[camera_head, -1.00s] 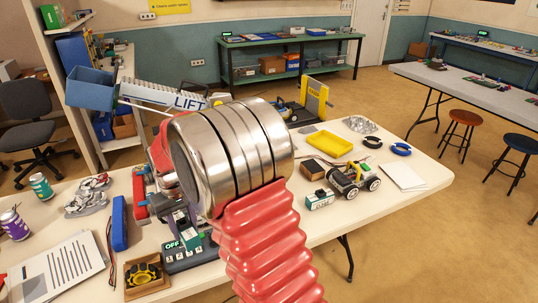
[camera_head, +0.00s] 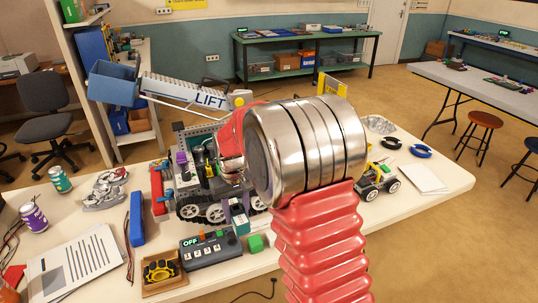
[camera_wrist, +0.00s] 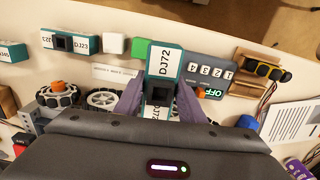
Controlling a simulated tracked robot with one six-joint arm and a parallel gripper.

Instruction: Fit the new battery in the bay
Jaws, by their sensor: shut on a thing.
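My gripper (camera_wrist: 160,106) is shut on a teal battery with a white label reading DJ72 (camera_wrist: 164,62). Its purple fingers stand on either side of it; a dark square connector shows on the battery. In the head view the held battery (camera_head: 240,222) shows low beside the wheeled robot (camera_head: 205,208), just behind the switch box (camera_head: 212,250), which reads OFF. My arm hides much of that robot's right side. I cannot make out the bay clearly. Another teal battery, DJ23 (camera_wrist: 84,43), lies on the table in the wrist view.
A green block (camera_head: 255,243) lies close right of the switch box. A blue bar (camera_head: 137,218), a boxed yellow-black part (camera_head: 162,273) and printed sheets (camera_head: 75,263) lie to the left. A small wheeled car (camera_head: 376,182) stands right of my arm. The table's front edge is near.

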